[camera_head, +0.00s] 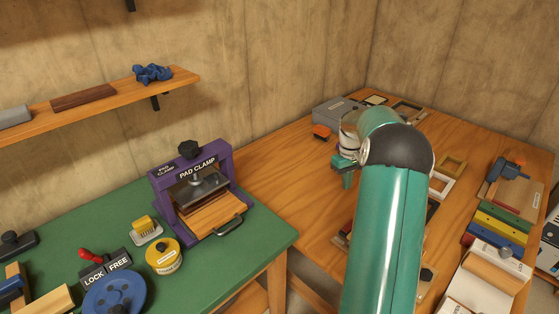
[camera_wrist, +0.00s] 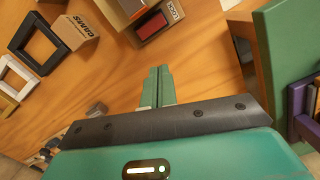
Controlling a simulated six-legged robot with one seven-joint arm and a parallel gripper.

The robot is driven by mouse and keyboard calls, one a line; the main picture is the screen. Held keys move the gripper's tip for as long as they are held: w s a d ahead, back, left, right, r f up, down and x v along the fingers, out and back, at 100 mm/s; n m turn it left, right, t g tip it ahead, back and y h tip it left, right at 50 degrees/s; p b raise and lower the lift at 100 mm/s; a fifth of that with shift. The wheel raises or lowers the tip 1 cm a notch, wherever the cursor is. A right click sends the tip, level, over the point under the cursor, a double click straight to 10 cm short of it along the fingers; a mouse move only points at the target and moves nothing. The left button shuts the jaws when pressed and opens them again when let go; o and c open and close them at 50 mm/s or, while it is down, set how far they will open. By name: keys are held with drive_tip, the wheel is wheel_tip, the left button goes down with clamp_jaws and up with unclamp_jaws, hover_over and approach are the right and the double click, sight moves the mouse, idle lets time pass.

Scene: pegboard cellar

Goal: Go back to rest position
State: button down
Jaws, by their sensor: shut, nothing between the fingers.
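My gripper (camera_head: 345,176) is at the end of my green arm, above the wooden bench (camera_head: 290,185) in the head view. My arm hides part of the bench behind it. In the wrist view the two green fingers (camera_wrist: 158,72) lie together with nothing between them. The wooden surface shows beyond their tips, and they appear clear of the objects around them.
A purple pad clamp (camera_head: 190,190) stands on the green table (camera_head: 110,213) at left. An orange-topped block (camera_head: 322,131) and grey box (camera_head: 337,110) sit behind my gripper. A dark frame (camera_wrist: 35,45) and labelled box (camera_wrist: 76,32) show in the wrist view.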

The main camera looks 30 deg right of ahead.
drive_tip(key=s+a+r+t+h, duration=0.1)
drive_tip(key=s+a+r+t, duration=0.1)
drive_tip(key=a+r, duration=0.85)
drive_tip(key=s+a+r+t+h, duration=0.1)
drive_tip(key=s+a+r, duration=0.2)
drive_tip(key=a+r, duration=0.75)
drive_tip(key=s+a+f+t+y, duration=0.1)
drive_tip(key=s+a+t, duration=0.1)
drive_tip(key=s+a, duration=0.6)
drive_tip(key=s+a+f+t+y, duration=0.1)
drive_tip(key=s+a, duration=0.8)
drive_tip(key=a, duration=0.2)
drive_tip(key=shift+s+f+n+t, duration=0.15)
drive_tip(key=shift+f+n+t, duration=0.1)
drive_tip(key=shift+n+t, duration=0.15)
drive_tip(key=shift+d, duration=0.15)
